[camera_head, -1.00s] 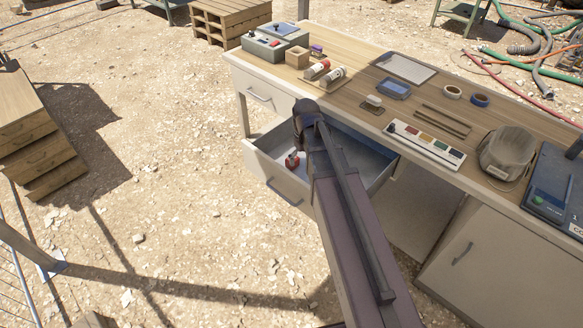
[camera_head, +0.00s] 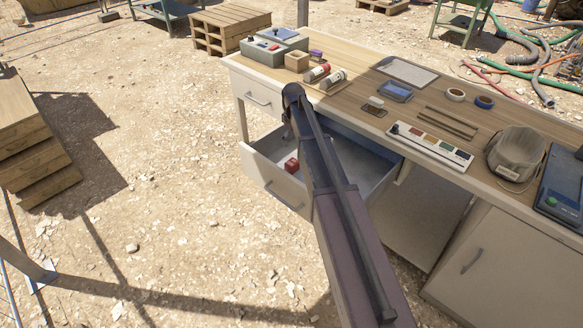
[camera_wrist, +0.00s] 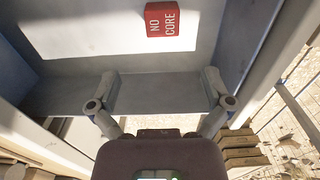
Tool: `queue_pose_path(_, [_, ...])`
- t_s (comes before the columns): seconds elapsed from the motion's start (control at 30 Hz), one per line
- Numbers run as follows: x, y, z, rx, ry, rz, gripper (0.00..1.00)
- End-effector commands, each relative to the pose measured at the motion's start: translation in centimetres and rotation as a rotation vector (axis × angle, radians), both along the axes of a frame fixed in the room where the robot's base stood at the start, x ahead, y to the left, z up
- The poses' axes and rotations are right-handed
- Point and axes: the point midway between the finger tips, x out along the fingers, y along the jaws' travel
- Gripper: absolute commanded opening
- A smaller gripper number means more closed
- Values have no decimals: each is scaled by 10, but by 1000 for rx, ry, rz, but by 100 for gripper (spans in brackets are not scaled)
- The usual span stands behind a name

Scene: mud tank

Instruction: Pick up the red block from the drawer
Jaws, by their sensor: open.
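The red block (camera_head: 291,165) lies inside the open drawer (camera_head: 267,177) of the workbench, toward its left end. In the wrist view the block (camera_wrist: 171,19) shows white lettering, "NO CORE", near the top edge. The drawer floor around it is pale and partly sunlit. My gripper (camera_wrist: 161,85) is open and empty, with its two fingers spread wide. The block appears beyond the fingertips, apart from them and slightly right of their middle. In the head view my arm covers part of the drawer, and the fingers are mostly hidden.
The bench top (camera_head: 440,110) above holds a control box (camera_head: 268,47), a colour strip (camera_head: 430,143), a cap (camera_head: 516,153) and tape rolls. Wooden steps (camera_head: 30,150) stand at left. Open gravel lies before the bench.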

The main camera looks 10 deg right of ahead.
Motion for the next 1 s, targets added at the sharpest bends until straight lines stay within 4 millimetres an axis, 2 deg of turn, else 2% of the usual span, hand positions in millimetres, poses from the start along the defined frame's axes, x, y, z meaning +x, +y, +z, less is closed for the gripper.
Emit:
queue_pose_path(0.27, [0, 1, -14, 0, 0, 0, 100])
queue_pose_path(1.0, [0, 2, -70, 0, 0, 0, 100])
